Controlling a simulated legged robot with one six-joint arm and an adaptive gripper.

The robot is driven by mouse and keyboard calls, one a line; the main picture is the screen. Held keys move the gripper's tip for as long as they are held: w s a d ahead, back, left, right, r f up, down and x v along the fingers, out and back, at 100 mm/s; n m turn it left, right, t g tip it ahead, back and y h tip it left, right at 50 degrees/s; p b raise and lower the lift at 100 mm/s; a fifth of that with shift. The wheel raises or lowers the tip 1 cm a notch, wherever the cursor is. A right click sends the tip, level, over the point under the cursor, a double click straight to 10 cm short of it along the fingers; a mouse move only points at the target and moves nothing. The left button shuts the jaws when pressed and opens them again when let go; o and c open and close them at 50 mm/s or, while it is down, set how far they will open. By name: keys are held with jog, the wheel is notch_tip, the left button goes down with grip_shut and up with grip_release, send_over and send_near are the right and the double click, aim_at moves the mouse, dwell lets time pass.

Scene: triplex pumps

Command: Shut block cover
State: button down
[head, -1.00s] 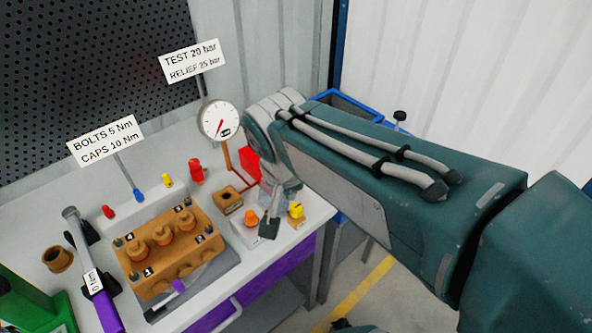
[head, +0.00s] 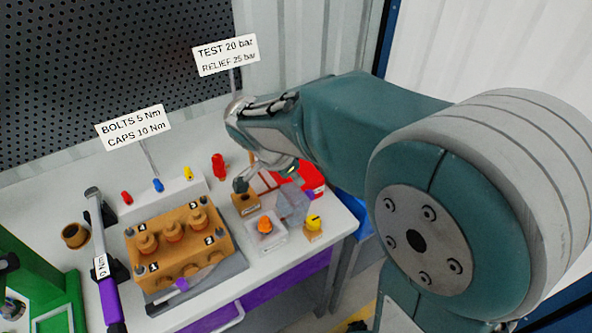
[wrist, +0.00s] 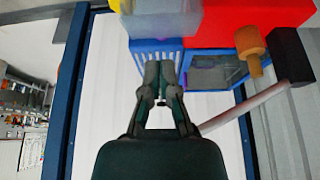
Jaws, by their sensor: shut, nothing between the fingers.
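The clear block cover (head: 293,203) stands open, tilted up at the back right of a small white block (head: 268,238) with an orange knob (head: 265,225). In the wrist view the gripper (wrist: 160,68) is shut and empty. A pale, see-through shape (wrist: 165,18) beyond the fingertips may be the cover; I cannot be sure.
A yellow knob (head: 314,223) stands right of the white block. A red box (head: 312,180) is behind the cover. The tan pump block (head: 175,250) and a purple-handled wrench (head: 108,295) are to the left. A pressure sign (head: 225,55) stands behind.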

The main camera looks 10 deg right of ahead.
aim_at(309, 193)
jog(key=x, duration=0.6)
jog(key=shift+d+r, duration=0.2)
jog(key=shift+d, duration=0.15)
jog(key=shift+a, duration=0.1)
jog(key=shift+a, duration=0.3)
jog(key=shift+s+r+h, duration=0.1)
jog(key=shift+r+h, duration=0.15)
jog(key=shift+h, duration=0.05)
